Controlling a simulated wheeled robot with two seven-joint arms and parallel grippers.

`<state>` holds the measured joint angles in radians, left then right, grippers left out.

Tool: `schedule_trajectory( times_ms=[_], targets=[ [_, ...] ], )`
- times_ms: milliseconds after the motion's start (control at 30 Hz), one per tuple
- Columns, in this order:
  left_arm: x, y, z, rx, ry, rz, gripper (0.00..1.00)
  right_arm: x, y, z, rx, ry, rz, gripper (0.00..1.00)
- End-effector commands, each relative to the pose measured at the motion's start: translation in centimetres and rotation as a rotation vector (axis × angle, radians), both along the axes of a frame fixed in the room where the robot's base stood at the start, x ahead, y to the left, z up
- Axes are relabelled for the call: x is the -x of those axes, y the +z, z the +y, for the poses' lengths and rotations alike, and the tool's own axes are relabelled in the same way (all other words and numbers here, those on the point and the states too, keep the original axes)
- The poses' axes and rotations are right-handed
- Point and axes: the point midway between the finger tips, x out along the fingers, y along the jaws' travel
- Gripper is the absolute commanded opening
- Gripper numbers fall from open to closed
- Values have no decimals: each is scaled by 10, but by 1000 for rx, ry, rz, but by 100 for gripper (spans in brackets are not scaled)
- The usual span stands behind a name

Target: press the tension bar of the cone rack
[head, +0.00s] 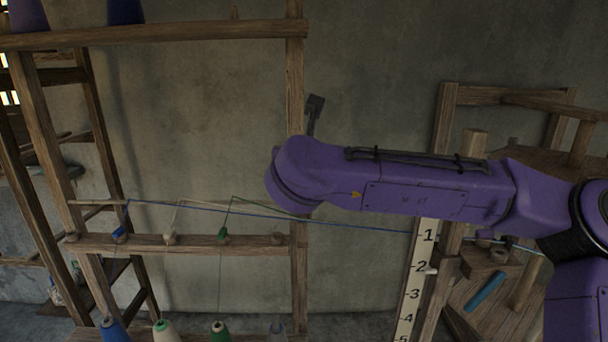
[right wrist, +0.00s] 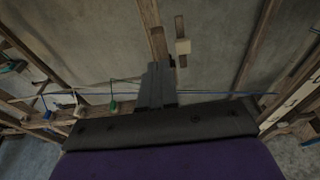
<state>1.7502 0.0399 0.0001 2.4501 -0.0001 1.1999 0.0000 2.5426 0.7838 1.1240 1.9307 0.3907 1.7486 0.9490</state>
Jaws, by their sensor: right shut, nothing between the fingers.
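The cone rack (head: 170,243) is a wooden frame at the left of the head view, with cones on its shelves and coloured threads running right. My left gripper is out of view.
A blue thread (head: 360,224) crosses below my right arm toward the wooden loom (head: 450,200) at right. A numbered scale strip (head: 418,280) stands there. Several cones (head: 220,332) sit low on the rack. A plain wall is behind.

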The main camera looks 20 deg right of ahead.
Motion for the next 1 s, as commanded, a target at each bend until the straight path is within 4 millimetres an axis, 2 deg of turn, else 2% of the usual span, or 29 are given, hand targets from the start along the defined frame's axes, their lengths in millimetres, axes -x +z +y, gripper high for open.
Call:
schedule_trajectory(
  times_ms=[33,100,300,833,900,967,1000],
  targets=[
    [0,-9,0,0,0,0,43,9,0,7,2,5,-3,0],
    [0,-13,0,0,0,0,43,20,3,13,3,7,-1,0],
    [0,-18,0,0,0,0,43,39,12,22,2,7,2,0],
    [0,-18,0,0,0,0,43,41,13,21,9,4,6,0],
    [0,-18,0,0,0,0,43,40,16,23,78,33,20,0],
    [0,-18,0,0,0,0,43,35,20,33,269,113,22,0],
    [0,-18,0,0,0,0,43,24,-4,45,508,180,70,0]
  ],
)
